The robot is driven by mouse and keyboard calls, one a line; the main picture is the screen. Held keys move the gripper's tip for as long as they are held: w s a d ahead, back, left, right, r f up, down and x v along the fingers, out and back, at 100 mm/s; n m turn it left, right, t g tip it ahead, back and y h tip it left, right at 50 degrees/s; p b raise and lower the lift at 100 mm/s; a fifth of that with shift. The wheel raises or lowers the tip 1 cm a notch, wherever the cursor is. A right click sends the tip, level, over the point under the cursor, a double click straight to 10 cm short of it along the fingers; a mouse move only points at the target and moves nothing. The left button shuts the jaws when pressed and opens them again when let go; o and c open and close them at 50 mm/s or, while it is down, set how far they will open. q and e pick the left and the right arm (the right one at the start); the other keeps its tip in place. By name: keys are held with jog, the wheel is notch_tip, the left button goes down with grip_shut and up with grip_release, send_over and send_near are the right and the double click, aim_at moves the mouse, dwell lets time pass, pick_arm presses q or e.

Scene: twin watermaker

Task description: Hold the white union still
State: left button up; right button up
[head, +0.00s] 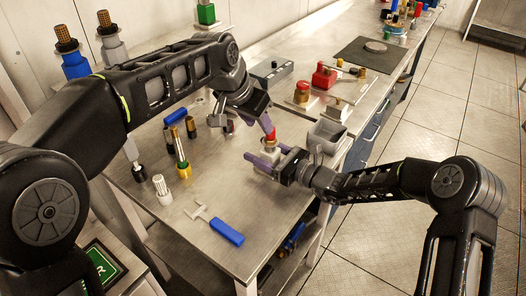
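A small upright fitting with a red top (271,134) and a pale, whitish lower part (268,147) stands near the right part of the workbench. It may be the white union, but it is small and partly hidden. My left gripper (267,121) comes down from above, with a purple finger close to the red top. I cannot tell whether it touches or grips. My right gripper (266,157) reaches in low from the right. Its two purple fingers are apart, on either side of the fitting's lower part as seen here. Contact is not clear.
The metal workbench (215,265) bears a blue-handled tool (226,232), a white ribbed cylinder (163,190) and upright rods (180,150). A grey bin (327,137) stands right of the grippers. A red device (324,76) and a grey box (271,73) are behind. The front bench area is mostly clear.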

grip_shut()
dwell(0.5)
dwell(0.8)
dwell(0.7)
jog(key=shift+c, duration=0.2)
grip_release()
jog(key=shift+c, duration=0.5)
grip_shut()
